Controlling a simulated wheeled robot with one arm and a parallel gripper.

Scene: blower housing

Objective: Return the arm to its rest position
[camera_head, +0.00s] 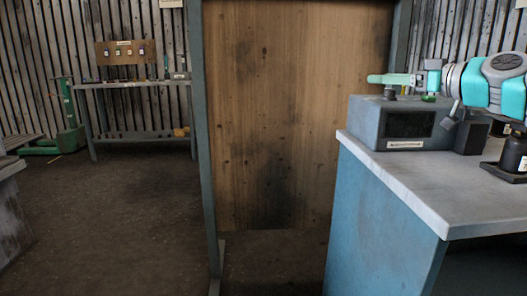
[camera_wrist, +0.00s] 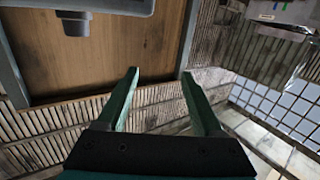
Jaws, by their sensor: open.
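My gripper (camera_head: 376,79) shows at the upper right of the head view, at the end of my teal and grey arm. Its green fingers point left, over the top of a grey box on the workbench. In the wrist view my gripper (camera_wrist: 160,74) has its two green fingers spread apart with nothing between them. Whether the fingers touch the box's top or a small part on it cannot be told.
The grey box (camera_head: 372,130) has a dark front panel and stands on the blue workbench (camera_head: 395,180). A black device (camera_head: 513,152) stands at the right. A wooden panel (camera_head: 275,120) rises left of the bench. Open floor (camera_head: 130,210) lies further left, before a back table (camera_head: 135,84).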

